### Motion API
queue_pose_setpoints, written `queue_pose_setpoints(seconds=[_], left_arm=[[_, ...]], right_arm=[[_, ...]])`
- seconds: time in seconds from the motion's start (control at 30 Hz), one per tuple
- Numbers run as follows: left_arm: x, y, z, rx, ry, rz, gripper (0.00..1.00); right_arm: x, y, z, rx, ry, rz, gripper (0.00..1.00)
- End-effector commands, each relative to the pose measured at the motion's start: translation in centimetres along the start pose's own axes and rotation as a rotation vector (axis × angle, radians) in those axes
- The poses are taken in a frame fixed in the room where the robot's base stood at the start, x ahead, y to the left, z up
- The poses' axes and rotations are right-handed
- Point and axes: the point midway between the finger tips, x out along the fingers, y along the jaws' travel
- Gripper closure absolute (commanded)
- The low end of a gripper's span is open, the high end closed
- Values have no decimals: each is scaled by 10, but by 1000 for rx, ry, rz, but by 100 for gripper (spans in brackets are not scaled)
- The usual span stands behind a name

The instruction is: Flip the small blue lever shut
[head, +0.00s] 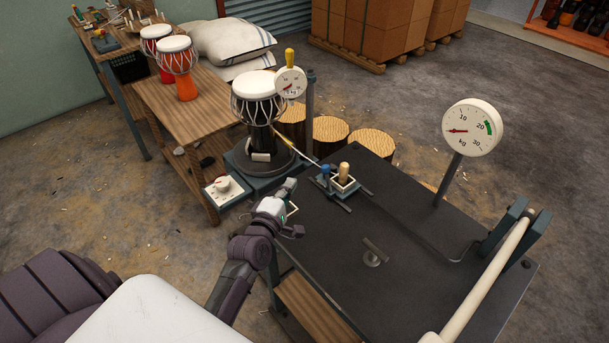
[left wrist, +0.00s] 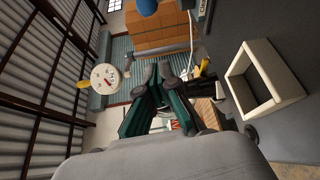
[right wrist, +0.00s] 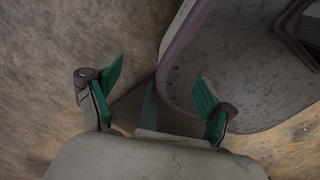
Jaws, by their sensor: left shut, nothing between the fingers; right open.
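The small blue lever (head: 325,172) stands up from a small clamp-like fixture on the dark table, beside a wooden peg (head: 344,170). A rounded blue part, probably the lever's knob (left wrist: 147,6), shows at the top edge of the left wrist view. My left gripper (head: 291,185) is shut and empty, just left of the fixture and apart from the lever. Its fingers (left wrist: 161,76) meet in the left wrist view. My right gripper (right wrist: 160,82) is open and empty in the right wrist view; the head view does not show it.
A drum (head: 258,97) stands on a stand behind my left gripper, with a dial (head: 290,82) beside it. A larger kg dial (head: 471,128) rises at the table's far right edge. A small metal T-handle (head: 373,254) stands on the otherwise mostly clear dark table (head: 420,225).

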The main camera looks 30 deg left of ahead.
Motion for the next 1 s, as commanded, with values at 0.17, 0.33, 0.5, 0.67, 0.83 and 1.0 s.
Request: queue_pose_setpoints(seconds=[0.17,0.33,0.5,0.67,0.83,1.0], left_arm=[[29,2,0,0,0,3,100],[67,2,0,1,-1,2,100],[98,2,1,0,0,0,100],[85,3,26,-2,0,-1,100],[81,1,36,1,0,0,100],[81,0,38,1,0,0,100]], right_arm=[[-3,-1,-10,0,14,-1,18],[-5,-1,-25,1,38,-1,18],[-7,-1,-26,1,39,-1,18],[-20,-1,-24,1,35,-1,18],[-24,-1,-20,0,29,-2,18],[-23,0,-16,0,22,-1,18]])
